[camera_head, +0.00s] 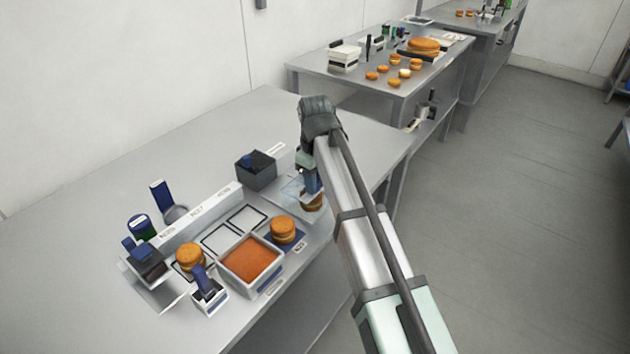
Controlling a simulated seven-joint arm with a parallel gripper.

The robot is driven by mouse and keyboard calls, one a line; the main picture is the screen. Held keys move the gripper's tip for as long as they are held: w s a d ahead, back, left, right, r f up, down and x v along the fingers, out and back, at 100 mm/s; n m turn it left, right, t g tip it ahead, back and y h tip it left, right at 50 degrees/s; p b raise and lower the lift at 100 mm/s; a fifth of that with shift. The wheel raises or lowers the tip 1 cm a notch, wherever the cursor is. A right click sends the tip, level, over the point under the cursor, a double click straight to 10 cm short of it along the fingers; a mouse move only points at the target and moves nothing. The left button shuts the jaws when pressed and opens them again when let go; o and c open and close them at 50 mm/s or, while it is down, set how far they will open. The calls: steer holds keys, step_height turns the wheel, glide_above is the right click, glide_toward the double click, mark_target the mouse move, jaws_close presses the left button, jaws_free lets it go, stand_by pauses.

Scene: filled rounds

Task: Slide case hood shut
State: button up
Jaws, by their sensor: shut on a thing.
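A clear case hood (291,188) stands at the right end of the work table, beside the dark grey box. An orange-brown filled round (311,202) shows under or behind it, partly hidden by my gripper. My gripper (312,190) points down at the right side of the clear hood and is shut. It appears to hold the hood's edge or grip, but the contact is small and partly hidden by my arm. I cannot tell how far the hood stands open.
To the left are a dark grey box (256,172), a round on a blue mat (283,230), a tray of orange filling (249,262) and a stamp-like tool (207,288). A second table (400,80) with more rounds stands behind. The table's back left is clear.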

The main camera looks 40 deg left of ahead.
jaws_close()
steer(key=shift+d, duration=0.9)
steer(key=o, duration=0.6)
jaws_free()
step_height(320, 180, up, 14)
steer(key=shift+f, duration=0.1)
